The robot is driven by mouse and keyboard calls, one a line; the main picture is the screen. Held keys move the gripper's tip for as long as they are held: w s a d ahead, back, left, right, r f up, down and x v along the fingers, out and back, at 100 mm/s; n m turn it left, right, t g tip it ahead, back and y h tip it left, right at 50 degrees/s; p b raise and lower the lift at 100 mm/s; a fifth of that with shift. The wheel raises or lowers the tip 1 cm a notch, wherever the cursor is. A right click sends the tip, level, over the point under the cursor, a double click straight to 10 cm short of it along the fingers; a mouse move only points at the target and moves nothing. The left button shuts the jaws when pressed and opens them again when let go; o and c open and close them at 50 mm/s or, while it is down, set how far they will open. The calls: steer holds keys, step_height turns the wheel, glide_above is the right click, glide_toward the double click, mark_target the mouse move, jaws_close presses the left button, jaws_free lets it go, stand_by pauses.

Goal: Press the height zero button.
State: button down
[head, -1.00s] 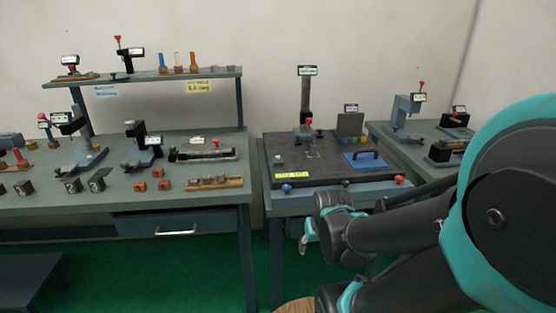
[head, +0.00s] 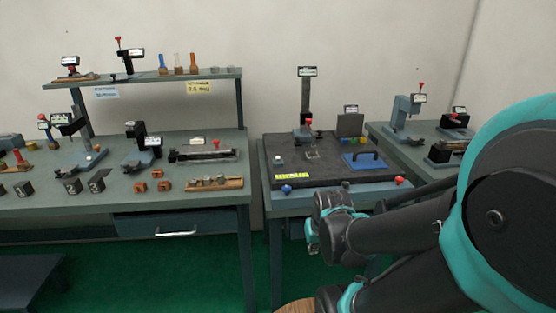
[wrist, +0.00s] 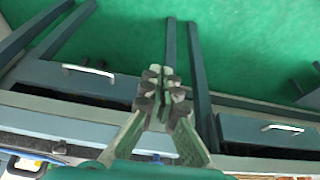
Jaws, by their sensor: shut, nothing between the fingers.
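A tall height gauge (head: 306,98) with a small display on top stands on the black surface plate (head: 330,180) in the head view. A red part shows low on its column. The height zero button itself is too small to make out. My gripper (head: 312,238) is in front of the plate's table and below its top, partly hidden by my own wrist. In the wrist view my gripper's fingers (wrist: 161,80) are together with nothing between them, over the green floor and the tables' front edges. The gripper is apart from the gauge.
A blue handled block (head: 364,160) and a grey block (head: 350,124) sit on the plate. A blue knob (head: 286,189) and a red knob (head: 400,181) are at its front edge. The left bench (head: 120,205) holds several gauges and blocks. Another bench with instruments stands at right.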

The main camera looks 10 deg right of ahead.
stand_by(0.8)
step_height(320, 180, up, 22)
steer(key=n+t+y, duration=0.2)
steer(key=n+t, duration=0.3)
steer(key=n, duration=0.6)
glide_above(279, 158)
steer(key=shift+a+f, duration=0.15)
steer(key=shift+f, duration=0.05)
steer(key=shift+f, duration=4.4)
steer(key=shift+f, duration=0.15)
steer(key=shift+f, duration=0.3)
steer(key=shift+f, duration=0.45)
steer(key=shift+r, duration=0.9)
